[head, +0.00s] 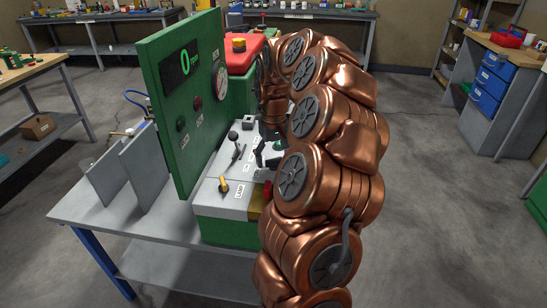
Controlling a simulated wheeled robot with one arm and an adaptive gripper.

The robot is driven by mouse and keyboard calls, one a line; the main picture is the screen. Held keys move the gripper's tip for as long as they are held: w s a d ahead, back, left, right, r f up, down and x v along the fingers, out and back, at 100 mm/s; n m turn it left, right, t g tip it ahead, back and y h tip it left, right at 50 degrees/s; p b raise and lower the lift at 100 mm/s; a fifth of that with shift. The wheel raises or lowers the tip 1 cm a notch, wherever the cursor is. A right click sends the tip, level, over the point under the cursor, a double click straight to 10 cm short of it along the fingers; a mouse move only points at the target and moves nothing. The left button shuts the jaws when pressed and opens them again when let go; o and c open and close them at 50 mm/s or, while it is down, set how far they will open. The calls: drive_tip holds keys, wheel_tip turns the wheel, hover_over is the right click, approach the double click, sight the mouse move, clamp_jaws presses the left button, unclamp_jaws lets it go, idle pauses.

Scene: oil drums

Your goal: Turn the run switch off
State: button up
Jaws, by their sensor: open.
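A green machine has a sloped grey control panel (212,198). On it are a yellow-orange rotary switch (223,185), a black ball-topped lever (235,145) and a dark knob (249,121). The labels beside them are too small to read, so I cannot tell which is the run switch. My dark gripper (264,156) is low over the right side of the panel, up and right of the yellow switch. It is open. My copper arm hides much of it, and I cannot tell whether it touches a control. A green knob or button (281,160) shows beside it.
The upright green board (160,140) with a display reading 0, two lamps and a gauge (222,83) rises left of the panel. The machine stands on a grey table (150,219). A red part (242,53) is behind.

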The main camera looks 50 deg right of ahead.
sight(272, 159)
wheel_tip(272, 159, up, 12)
idle(0.9)
idle(0.5)
drive_tip(key=s+a+n+p, duration=0.1)
drive_tip(key=s+a+n, duration=0.15)
drive_tip(key=a, duration=0.85)
drive_tip(key=s+a+n+p, duration=0.2)
drive_tip(key=s+a, duration=0.1)
drive_tip(key=a, duration=0.9)
drive_tip(key=s+a+f+g, duration=0.1)
drive_tip(key=s+a+f, duration=0.2)
drive_tip(key=s, duration=0.6)
drive_tip(key=s+a+f+p, duration=0.1)
drive_tip(key=s+a+f, duration=0.2)
drive_tip(key=s+a, duration=0.3)
drive_tip(key=s, duration=0.3)
drive_tip(key=shift+s+a+f+g+p, duration=0.25)
drive_tip(key=shift+a+g+p, duration=0.05)
drive_tip(key=shift+g, duration=0.1)
